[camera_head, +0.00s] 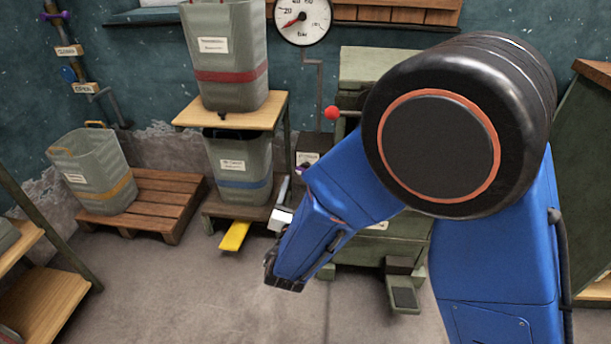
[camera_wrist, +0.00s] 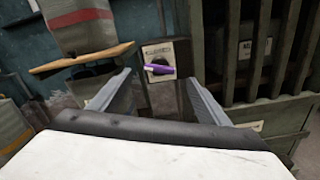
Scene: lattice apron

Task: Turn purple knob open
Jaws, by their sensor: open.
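A purple knob (camera_wrist: 159,69) shows in the wrist view as a short bar lying nearly level on a dark round base. It sits on a grey panel under a pale label. My gripper (camera_wrist: 158,77) is open and empty, with one grey finger either side of the knob in the picture. I cannot tell the gap in depth; no touch shows. In the head view, a small purple bit (camera_head: 302,168) shows near the panel, mostly hidden. My gripper (camera_head: 283,190) is beside it, partly behind my arm. Another purple handle (camera_head: 55,15) is on a wall pipe at upper left.
Grey bins stand on a wooden stand (camera_head: 278,106) and a pallet (camera_head: 160,215). A yellow pedal (camera_head: 235,235) sticks out below the stand. A green machine with a red ball lever (camera_head: 332,112) is behind my arm. The grey floor (camera_head: 180,290) at front is clear.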

